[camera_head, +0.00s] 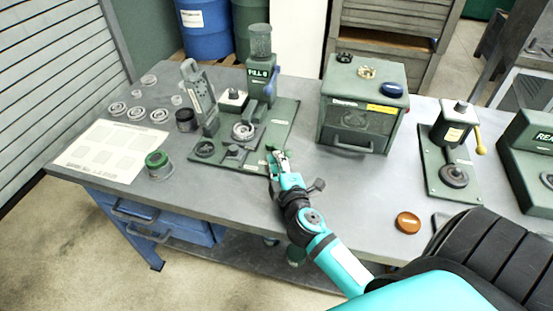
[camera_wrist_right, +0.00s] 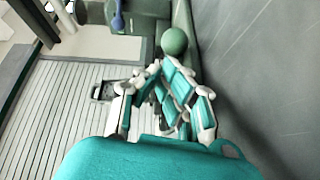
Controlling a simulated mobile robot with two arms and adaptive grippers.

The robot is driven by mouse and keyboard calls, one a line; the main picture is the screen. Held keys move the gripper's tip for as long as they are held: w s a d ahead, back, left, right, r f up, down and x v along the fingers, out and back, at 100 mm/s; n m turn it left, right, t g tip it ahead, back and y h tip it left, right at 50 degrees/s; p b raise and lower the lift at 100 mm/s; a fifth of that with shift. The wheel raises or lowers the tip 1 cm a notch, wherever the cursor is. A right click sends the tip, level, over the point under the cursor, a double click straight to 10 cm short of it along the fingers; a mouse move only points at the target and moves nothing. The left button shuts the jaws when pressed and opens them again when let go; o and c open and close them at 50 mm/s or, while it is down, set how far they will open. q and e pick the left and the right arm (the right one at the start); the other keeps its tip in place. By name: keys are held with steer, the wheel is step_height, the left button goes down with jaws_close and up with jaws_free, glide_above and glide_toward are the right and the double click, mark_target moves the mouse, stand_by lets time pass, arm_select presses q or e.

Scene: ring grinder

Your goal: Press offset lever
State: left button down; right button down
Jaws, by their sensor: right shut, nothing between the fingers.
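My right gripper (camera_head: 278,156) is at the front right corner of a green machine's base plate (camera_head: 282,114). Its fingers are shut and empty; they also show in the right wrist view (camera_wrist_right: 170,78). A round green knob (camera_wrist_right: 174,41) is just beyond the fingertips in that view. I cannot tell whether they touch. The knob is hardly visible in the head view, beside the gripper. A blue-handled lever (camera_head: 271,82) is on the machine's column, farther back. No label shows which lever is the offset lever. My left gripper is not in view.
A green box (camera_head: 362,105) with several caps on top stands right of the machine. A press with a yellow-knobbed handle (camera_head: 480,147) is farther right. An orange disc (camera_head: 408,222) lies near the front edge. Rings and a green-topped cup (camera_head: 158,165) are at the left.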

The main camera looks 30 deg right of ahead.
mark_target(291, 153)
steer(key=shift+s+d+n+y, duration=0.1)
steer(key=shift+d+n+y, duration=0.2)
steer(key=shift+y, duration=0.1)
steer(key=shift+s+d+n+t+y+p, duration=0.1)
steer(key=shift+d+n+t+y+p, duration=0.35)
steer(key=shift+n+y, duration=0.6)
steer(key=shift+d+y, duration=0.35)
steer(key=shift+d, duration=0.25)
steer(key=shift+d+y, duration=0.3)
steer(key=shift+d, duration=0.05)
steer(key=n+y, duration=0.1)
steer(key=y, duration=0.1)
steer(key=d+n+y, duration=0.1)
steer(key=n+y, duration=0.1)
steer(key=shift+d+g+y+b, duration=0.1)
steer(key=shift+g+y+b, duration=0.15)
steer(key=shift+y+b, duration=0.05)
steer(key=shift+w+d+n+y, duration=0.2)
steer(key=shift+d+n+y, duration=0.25)
steer(key=shift+n+y, duration=0.45)
steer(key=shift+w+d, duration=0.15)
steer(key=shift+d, duration=0.35)
